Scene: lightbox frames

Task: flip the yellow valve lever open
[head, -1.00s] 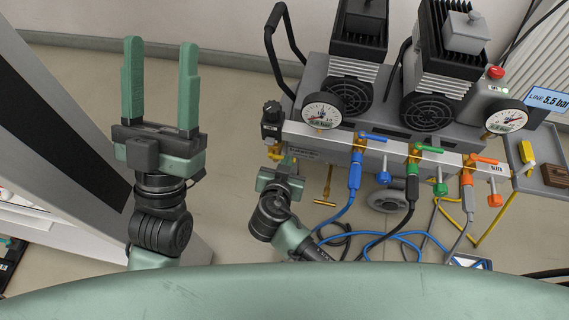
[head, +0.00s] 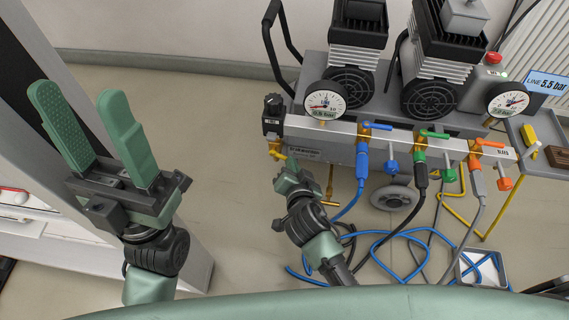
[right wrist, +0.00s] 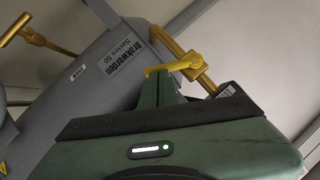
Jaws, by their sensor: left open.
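The yellow valve lever (right wrist: 172,67) crosses right at the fingertips of my right gripper (right wrist: 160,78) in the right wrist view, beside a brass pipe stub (right wrist: 190,68). The fingers are close together; I cannot tell whether the lever is touched. In the head view the yellow lever (head: 277,155) is small, under the black knob at the manifold's left end, and my right gripper (head: 284,168) is just below it. My left gripper (head: 85,112) is open and empty at the left, far from the valve.
The grey manifold (head: 335,140) carries blue, green and orange levers with hoses, below two gauges and two compressor motors. A grey post (head: 185,245) stands near my left arm.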

